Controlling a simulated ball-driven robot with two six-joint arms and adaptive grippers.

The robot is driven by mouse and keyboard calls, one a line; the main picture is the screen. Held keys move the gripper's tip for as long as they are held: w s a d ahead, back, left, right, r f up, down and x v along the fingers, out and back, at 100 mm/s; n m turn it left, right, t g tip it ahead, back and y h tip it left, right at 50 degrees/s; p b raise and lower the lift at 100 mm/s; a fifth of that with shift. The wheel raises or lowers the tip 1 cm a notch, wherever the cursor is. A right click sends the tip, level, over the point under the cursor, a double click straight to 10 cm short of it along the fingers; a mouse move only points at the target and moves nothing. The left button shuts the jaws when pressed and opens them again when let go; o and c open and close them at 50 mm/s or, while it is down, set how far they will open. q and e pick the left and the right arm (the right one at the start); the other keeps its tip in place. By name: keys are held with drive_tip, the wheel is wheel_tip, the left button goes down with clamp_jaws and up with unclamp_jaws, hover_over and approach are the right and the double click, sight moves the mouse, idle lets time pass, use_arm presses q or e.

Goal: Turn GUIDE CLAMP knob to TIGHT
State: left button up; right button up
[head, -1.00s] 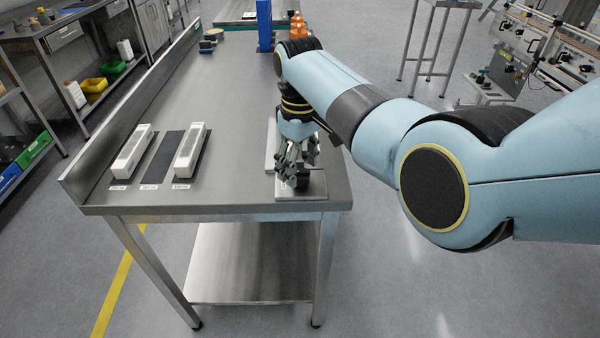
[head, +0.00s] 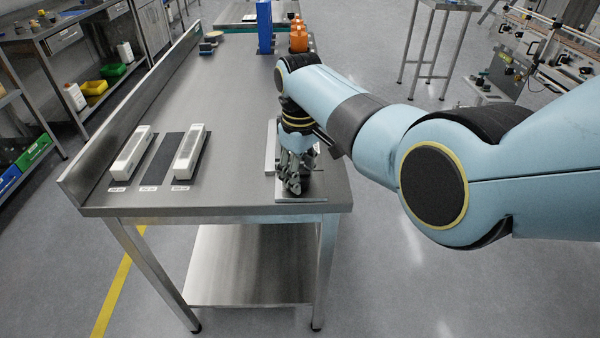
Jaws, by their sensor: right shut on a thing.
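A dark round knob (head: 306,186) stands on a flat grey base plate (head: 310,199) at the near right corner of the steel table. My right gripper (head: 294,187) points down over it and is shut on the knob. The fingers and wrist hide much of the knob, and its markings cannot be read from here. My left gripper is not in view.
Two white blocks (head: 133,152) (head: 190,151) lie on dark mats at the table's left. A blue post (head: 265,27) and orange objects (head: 299,38) stand at the far end. The table's middle is clear.

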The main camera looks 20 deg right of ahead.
drive_tip(key=shift+m, duration=0.3)
drive_tip(key=m+p, duration=0.1)
drive_tip(key=m, duration=0.1)
drive_tip(key=shift+r+m+p, duration=0.15)
drive_tip(key=shift+m+p, duration=0.15)
drive_tip(key=shift+p, duration=0.05)
drive_tip(key=m+p, duration=0.1)
drive_tip(key=m, duration=0.3)
drive_tip(key=m+p, duration=0.1)
drive_tip(key=m, duration=0.4)
drive_tip(key=shift+d+m, duration=0.1)
drive_tip(key=shift+m, duration=0.3)
drive_tip(key=m+p, duration=0.1)
drive_tip(key=m, duration=0.3)
drive_tip(key=shift+m, duration=0.4)
drive_tip(key=o, duration=1.1)
drive_tip(key=shift+o, duration=0.2)
